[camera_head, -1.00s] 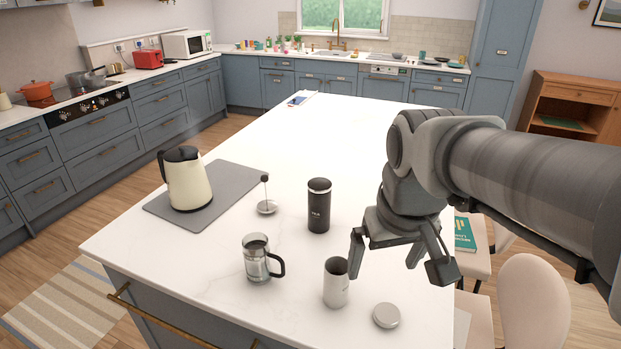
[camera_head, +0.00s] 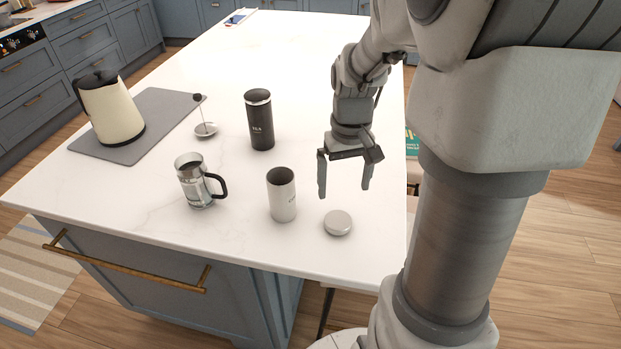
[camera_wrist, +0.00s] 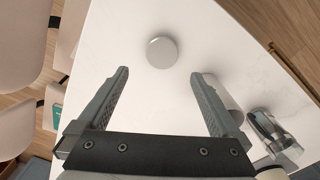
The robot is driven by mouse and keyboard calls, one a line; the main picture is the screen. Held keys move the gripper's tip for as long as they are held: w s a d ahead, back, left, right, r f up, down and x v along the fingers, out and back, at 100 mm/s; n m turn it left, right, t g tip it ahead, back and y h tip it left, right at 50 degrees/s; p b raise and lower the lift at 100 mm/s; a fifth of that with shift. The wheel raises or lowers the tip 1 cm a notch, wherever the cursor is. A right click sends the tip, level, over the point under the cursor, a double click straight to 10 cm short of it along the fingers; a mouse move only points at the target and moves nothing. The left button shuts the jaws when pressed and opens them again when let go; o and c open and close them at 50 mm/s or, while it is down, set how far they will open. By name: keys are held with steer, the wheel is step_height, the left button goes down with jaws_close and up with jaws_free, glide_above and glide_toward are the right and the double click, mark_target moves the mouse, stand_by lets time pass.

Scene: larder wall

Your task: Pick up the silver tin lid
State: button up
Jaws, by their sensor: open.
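The silver tin lid (camera_head: 338,222) lies flat on the white island top near its front right corner. It also shows in the wrist view (camera_wrist: 161,52), just beyond the fingertips and between their lines. My gripper (camera_head: 344,191) is open and empty, pointing down above the counter, behind the lid in the head view. In the wrist view its two fingers (camera_wrist: 163,76) are spread wider than the lid and apart from it. An open white tin (camera_head: 282,195) stands upright just left of the lid.
A glass press jug (camera_head: 198,182) stands left of the white tin. A dark tin (camera_head: 259,120) and a plunger (camera_head: 205,128) stand farther back. A cream kettle (camera_head: 109,108) sits on a grey mat (camera_head: 168,102). The island's right edge is close to the lid.

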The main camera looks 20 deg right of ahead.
mark_target(339, 221)
steer(key=f, duration=0.7)
steer(key=f+b, duration=0.1)
steer(key=f, duration=0.2)
steer(key=shift+a+f, duration=0.25)
steer(key=shift+c, duration=0.3)
steer(key=c, duration=1.1)
steer(key=shift+c, duration=0.2)
steer(key=shift+r, duration=0.1)
